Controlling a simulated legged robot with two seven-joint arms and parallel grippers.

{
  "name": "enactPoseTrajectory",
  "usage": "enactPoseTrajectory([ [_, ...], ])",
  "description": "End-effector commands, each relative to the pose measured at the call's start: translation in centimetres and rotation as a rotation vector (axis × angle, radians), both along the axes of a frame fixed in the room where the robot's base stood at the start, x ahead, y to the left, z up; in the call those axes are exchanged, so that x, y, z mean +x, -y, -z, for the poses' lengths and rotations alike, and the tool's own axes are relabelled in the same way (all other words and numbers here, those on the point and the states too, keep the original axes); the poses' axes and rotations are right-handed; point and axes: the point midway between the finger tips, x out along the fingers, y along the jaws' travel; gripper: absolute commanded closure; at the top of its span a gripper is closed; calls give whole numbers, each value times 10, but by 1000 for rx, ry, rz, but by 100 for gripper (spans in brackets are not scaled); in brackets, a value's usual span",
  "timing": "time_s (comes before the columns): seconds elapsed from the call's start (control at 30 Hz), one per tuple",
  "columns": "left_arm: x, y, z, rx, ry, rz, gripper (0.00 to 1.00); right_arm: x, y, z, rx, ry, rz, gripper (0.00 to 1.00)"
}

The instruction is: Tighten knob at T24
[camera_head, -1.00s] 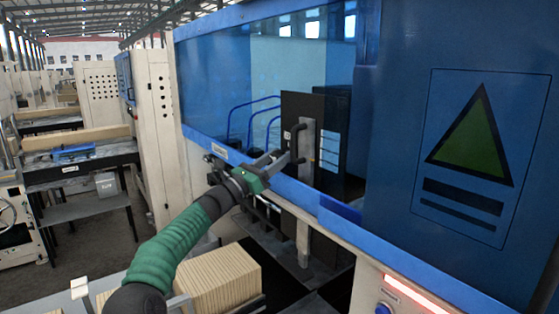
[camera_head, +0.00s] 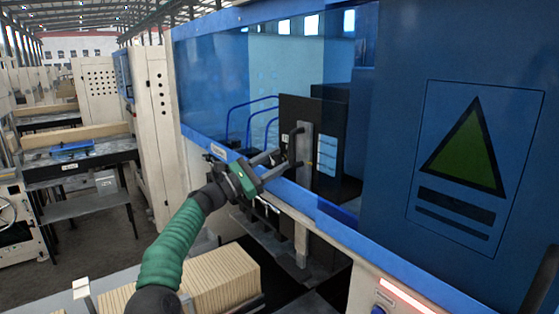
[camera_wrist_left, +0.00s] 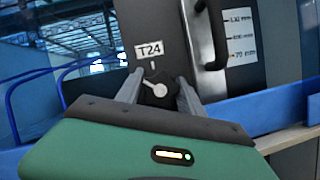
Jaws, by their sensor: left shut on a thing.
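The dark round knob (camera_wrist_left: 156,92) with a pale pointer lies between the two grey fingers of my left gripper (camera_wrist_left: 158,92) in the left wrist view. Its pale pointer lies roughly sideways. The white label T24 (camera_wrist_left: 149,49) is just above it on a black panel, with a short white mark between. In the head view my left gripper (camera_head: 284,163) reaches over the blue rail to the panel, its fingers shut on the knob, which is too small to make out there. My right gripper is not in view.
A black vertical handle (camera_wrist_left: 212,40) stands on a grey plate right of the knob, beside a white scale label (camera_wrist_left: 241,34). The blue rail (camera_head: 300,198) runs below the fingers. A stack of tan boards (camera_head: 222,280) lies below my arm.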

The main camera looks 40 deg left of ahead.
Motion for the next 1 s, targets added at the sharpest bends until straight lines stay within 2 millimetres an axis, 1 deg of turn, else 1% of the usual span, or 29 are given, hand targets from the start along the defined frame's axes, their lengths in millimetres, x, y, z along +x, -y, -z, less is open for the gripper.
enactPoseTrajectory([
  [0.03, 0, -2, 3, 2, -4, -2, 96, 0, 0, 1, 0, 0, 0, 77],
  [0.27, -1, -2, 4, 0, -5, -2, 96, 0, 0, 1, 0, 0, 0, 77],
  [0.3, -1, -2, 4, 0, -5, -2, 50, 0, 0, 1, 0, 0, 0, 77],
  [0.43, 0, -1, 3, 0, -3, -1, 33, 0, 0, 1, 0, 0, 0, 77],
  [0.67, 2, 1, 3, 0, -4, 0, 33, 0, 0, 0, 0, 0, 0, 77],
  [0.77, 1, 0, 5, 0, -3, 0, 33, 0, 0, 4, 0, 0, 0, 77],
  [0.87, -10, -6, 13, 0, -3, -3, 33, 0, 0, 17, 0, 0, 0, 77],
  [0.97, -30, -16, 24, 0, -3, -4, 33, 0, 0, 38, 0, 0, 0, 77],
  [1.0, -40, -22, 28, 0, -2, -5, 33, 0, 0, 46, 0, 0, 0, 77],
])
